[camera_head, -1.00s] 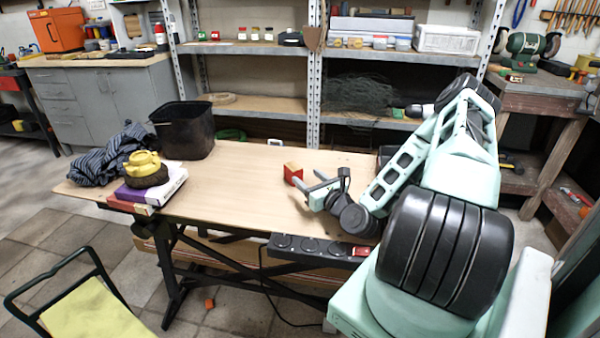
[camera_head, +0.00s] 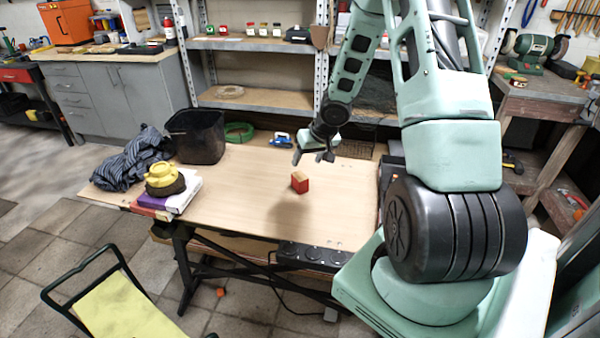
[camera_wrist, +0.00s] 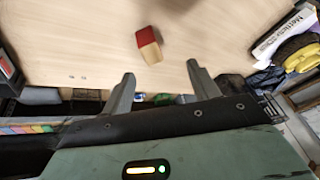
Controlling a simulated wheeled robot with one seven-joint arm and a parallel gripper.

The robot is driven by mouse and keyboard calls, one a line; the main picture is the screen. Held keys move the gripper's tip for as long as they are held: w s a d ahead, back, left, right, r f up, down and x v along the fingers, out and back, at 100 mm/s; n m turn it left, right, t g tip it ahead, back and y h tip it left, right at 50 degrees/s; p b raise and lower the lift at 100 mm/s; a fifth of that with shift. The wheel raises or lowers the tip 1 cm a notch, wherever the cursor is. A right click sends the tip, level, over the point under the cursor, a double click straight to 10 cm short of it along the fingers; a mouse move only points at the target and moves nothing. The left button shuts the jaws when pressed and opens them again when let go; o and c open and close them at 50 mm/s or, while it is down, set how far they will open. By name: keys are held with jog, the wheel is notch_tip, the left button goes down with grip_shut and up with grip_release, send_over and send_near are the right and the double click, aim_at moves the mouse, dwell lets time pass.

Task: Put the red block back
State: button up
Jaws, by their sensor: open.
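The red block (camera_head: 300,182) stands on the wooden workbench (camera_head: 245,195), right of its middle. In the wrist view the block (camera_wrist: 149,44) shows a red part and a pale wood part, beyond the fingertips. My gripper (camera_head: 314,158) is above the bench, behind and a little right of the block in the head view, and does not touch it. In the wrist view my gripper (camera_wrist: 160,70) has its two fingers spread apart with nothing between them.
A black bin (camera_head: 195,138), a dark striped cloth (camera_head: 133,160) and a yellow object on a brush (camera_head: 163,178) over books (camera_head: 185,195) crowd the bench's left end. A blue tool (camera_head: 281,139) and a green coil (camera_head: 238,132) are behind. The bench's middle is clear.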

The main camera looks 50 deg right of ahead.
aim_at(300, 176)
jog(key=shift+n+h, duration=0.6)
jog(key=shift+n, duration=0.2)
jog(key=b+x, duration=0.3)
jog(key=x, duration=0.2)
jog(key=b+x, duration=0.3)
jog(key=x, duration=0.2)
jog(key=d+b+x, duration=0.1)
jog(key=b+x, duration=0.3)
jog(key=x, duration=0.1)
jog(key=shift+w+d+f, duration=0.15)
jog(key=shift+w+f, duration=0.05)
jog(key=shift+w, duration=0.1)
jog(key=c, duration=1.2)
jog(key=shift+o, duration=0.2)
jog(key=shift+r, duration=0.1)
notch_tip(300, 176, up, 10)
jog(key=p, duration=1)
